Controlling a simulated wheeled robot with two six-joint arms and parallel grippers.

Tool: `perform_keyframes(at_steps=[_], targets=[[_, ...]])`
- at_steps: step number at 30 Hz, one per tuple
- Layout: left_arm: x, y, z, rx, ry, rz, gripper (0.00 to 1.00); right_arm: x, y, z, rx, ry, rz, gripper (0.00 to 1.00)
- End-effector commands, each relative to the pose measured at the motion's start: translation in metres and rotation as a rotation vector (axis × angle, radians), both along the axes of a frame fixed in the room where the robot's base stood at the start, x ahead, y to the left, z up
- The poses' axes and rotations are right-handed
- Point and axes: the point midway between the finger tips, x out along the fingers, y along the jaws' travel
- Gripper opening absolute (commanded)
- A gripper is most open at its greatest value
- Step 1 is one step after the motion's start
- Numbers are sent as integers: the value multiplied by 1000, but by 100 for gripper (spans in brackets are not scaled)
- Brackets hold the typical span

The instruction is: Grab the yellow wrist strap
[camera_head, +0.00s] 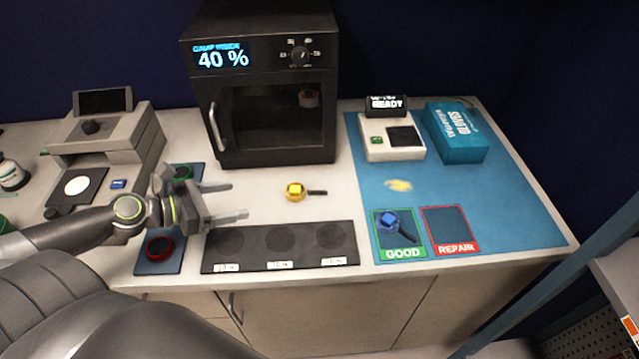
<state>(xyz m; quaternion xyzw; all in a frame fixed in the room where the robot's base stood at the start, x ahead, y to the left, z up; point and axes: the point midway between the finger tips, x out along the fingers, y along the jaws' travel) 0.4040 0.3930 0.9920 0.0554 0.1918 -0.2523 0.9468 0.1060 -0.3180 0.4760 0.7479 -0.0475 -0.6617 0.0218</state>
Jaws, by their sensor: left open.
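The yellow wrist strap (295,191) lies on the bare white bench, in front of the black cabinet. It has a round yellow body and a short dark tail pointing right. My left gripper (239,200) comes in from the left and is open and empty. Its two fingers point right, toward the strap, with a gap of bench between the fingertips and the strap. My right gripper does not show.
A black three-spot mat (281,264) lies in front of the strap. The black cabinet (262,150) reading 40 % stands behind. A blue strap (390,222) lies on the green GOOD square (402,254), left of the red REPAIR square (455,248). A yellowish patch (398,185) marks the blue mat.

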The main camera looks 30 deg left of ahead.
Motion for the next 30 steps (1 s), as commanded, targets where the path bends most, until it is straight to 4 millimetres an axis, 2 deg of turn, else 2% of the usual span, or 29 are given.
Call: perform_keyframes(at_steps=[4, 9, 12, 16, 22, 30], targets=[[4, 0, -1, -13, 1, 8, 72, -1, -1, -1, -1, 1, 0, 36], [11, -5, -4, -13, -2, 4, 72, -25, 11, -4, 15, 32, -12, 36], [15, -8, -6, -12, -1, 4, 72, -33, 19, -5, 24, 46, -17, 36], [21, -10, -10, -9, 1, 9, 72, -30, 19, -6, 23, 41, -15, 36], [39, -21, -16, -13, -1, 9, 72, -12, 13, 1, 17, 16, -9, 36], [67, -36, -31, -14, 1, 9, 72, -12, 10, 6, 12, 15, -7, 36]])
